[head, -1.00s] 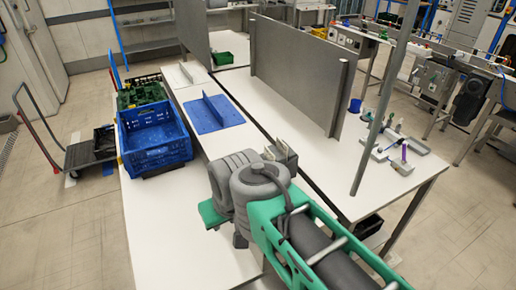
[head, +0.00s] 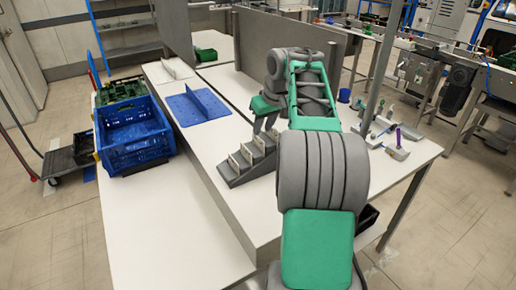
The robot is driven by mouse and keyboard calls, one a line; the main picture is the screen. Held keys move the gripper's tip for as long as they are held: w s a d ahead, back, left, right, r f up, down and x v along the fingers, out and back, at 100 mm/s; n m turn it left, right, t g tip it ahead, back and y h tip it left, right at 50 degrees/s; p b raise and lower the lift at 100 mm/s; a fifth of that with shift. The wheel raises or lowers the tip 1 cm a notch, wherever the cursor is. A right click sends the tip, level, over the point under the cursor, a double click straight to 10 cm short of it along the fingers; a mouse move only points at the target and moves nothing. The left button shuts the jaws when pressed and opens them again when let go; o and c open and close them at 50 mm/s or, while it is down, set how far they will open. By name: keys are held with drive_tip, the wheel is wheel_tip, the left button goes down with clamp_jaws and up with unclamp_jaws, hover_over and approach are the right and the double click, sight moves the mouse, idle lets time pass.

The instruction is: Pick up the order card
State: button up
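A grey stepped stand (head: 240,180) sits on the white bench with several small pale cards standing on its steps. One pale card (head: 234,163) is on the lower front step; which one is the order card I cannot tell, as any print is too small to read. My gripper (head: 265,125) points down at the stand's upper back end, its dark fingers at or just above the top steps. The view is too small to show whether the fingers are apart or touch a card. My arm hides part of the stand's right side.
A blue crate (head: 106,158) stands at left, with green circuit boards (head: 120,92) behind it. A blue plate with an upright divider (head: 199,107) lies beyond the stand. A grey partition (head: 255,52) and a post (head: 383,65) stand behind and right. The front left bench is clear.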

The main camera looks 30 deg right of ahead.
sight(256, 141)
drive_tip(key=x, duration=0.4)
drive_tip(key=shift+w, duration=0.25)
drive_tip(key=shift+c, duration=0.3)
clamp_jaws()
idle(0.7)
